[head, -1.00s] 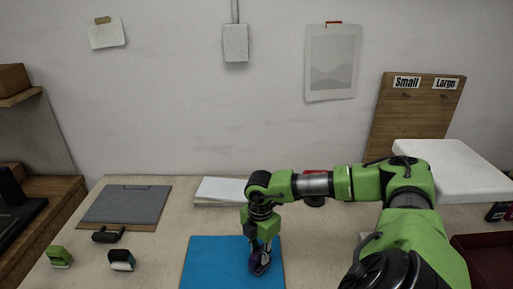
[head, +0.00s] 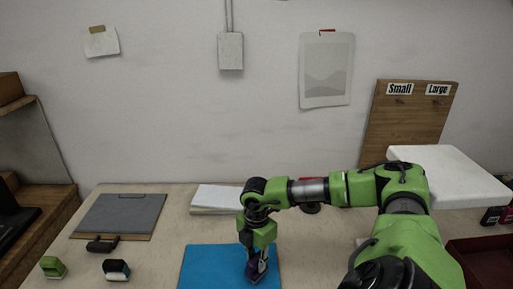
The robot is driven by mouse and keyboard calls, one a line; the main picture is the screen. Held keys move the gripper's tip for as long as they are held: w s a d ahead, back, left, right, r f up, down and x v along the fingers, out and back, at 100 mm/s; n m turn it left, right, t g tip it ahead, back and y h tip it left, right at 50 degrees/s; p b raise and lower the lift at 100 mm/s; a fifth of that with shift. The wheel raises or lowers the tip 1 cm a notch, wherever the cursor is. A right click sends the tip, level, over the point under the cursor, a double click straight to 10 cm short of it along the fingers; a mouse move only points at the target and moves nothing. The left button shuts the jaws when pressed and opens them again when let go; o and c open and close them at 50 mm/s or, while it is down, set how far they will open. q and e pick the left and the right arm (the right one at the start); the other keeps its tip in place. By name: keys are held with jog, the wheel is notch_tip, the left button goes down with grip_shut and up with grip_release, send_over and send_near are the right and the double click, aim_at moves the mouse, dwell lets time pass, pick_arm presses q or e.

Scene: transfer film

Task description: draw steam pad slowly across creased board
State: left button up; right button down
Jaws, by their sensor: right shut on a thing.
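My right gripper (head: 256,252) is over the right part of a blue board or mat (head: 208,267) on the table. It points down and is shut on a small dark purple pad (head: 252,271), partly hidden by the fingers. The pad is at or just above the blue surface; I cannot tell if it touches. No crease on the blue surface can be made out. My left gripper is not in view.
A grey clipboard-like board (head: 119,214) lies at the left, with a dark handled tool (head: 102,245), a green block (head: 53,267) and a black-and-white block (head: 116,270) nearer. White sheets (head: 215,198) lie behind the blue mat. A white slab (head: 450,174) and dark red tray (head: 486,262) are at the right.

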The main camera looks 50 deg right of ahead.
notch_tip(320, 180, up, 6)
jog(key=p, duration=0.3)
jog(key=shift+f, duration=0.25)
jog(key=shift+r+p, duration=0.4)
jog(key=shift+r, duration=0.7)
jog(key=shift+f, duration=0.1)
